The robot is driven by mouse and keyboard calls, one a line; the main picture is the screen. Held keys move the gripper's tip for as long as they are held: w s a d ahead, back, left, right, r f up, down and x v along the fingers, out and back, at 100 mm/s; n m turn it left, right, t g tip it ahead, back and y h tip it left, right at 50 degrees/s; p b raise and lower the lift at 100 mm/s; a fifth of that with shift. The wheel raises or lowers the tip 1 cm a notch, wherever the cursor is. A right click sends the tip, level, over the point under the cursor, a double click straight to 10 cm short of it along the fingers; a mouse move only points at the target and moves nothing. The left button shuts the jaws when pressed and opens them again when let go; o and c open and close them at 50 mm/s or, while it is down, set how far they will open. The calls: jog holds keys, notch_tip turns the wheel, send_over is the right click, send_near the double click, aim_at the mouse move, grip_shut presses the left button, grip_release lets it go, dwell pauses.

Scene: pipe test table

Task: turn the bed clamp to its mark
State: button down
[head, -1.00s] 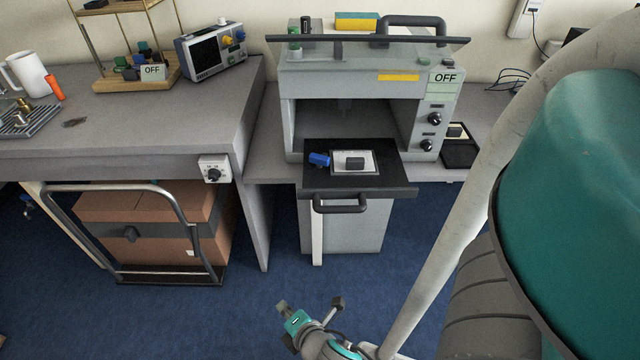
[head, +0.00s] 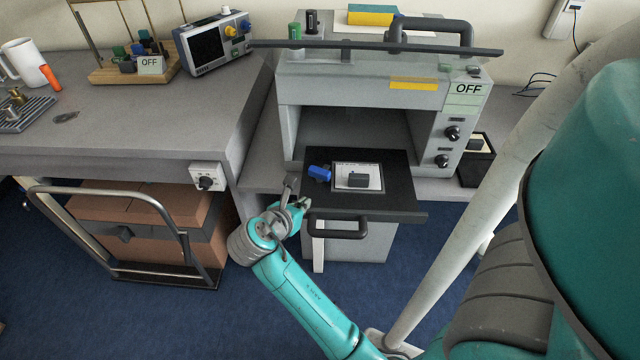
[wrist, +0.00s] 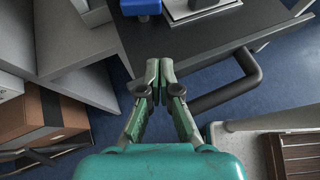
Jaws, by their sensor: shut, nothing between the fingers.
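The bed clamp seems to be the small blue piece (head: 319,173) on the black pulled-out bed (head: 391,207) of the grey machine. It lies just left of a white marked plate (head: 345,183) bearing a dark block (head: 357,180). The clamp's mark cannot be made out. In the wrist view the blue clamp (wrist: 141,6) is cut by the top edge. My gripper (head: 298,194) is at the bed's front left corner, left of and nearer than the clamp, apart from it. In the wrist view my gripper (wrist: 160,72) is shut and empty.
A dark handle (head: 338,230) juts from the bed's front, close right of my gripper. The grey machine (head: 350,90) stands behind, its front open. The left bench (head: 150,120) has a switch box (head: 207,178) at its edge. A trolley with a carton (head: 140,225) stands below.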

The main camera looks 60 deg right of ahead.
send_near(330, 191)
jog(key=d, duration=0.1)
jog(key=w+d+f, duration=0.1)
jog(key=d, duration=0.1)
jog(key=shift+w+d+f, duration=0.15)
jog(key=shift+d+f, duration=0.1)
jog(key=shift+d, duration=1.15)
jog(key=shift+w+d, duration=0.1)
jog(key=shift+d, duration=0.6)
jog(key=shift+s+d+n+t, duration=0.2)
jog(key=shift+s+n+t, duration=0.15)
jog(key=shift+n+t, duration=0.3)
jog(key=shift+s+d, duration=0.2)
jog(key=shift+d, duration=0.1)
jog(key=shift+s+d, duration=0.25)
jog(key=shift+d, duration=0.1)
jog(key=shift+w+a, duration=0.1)
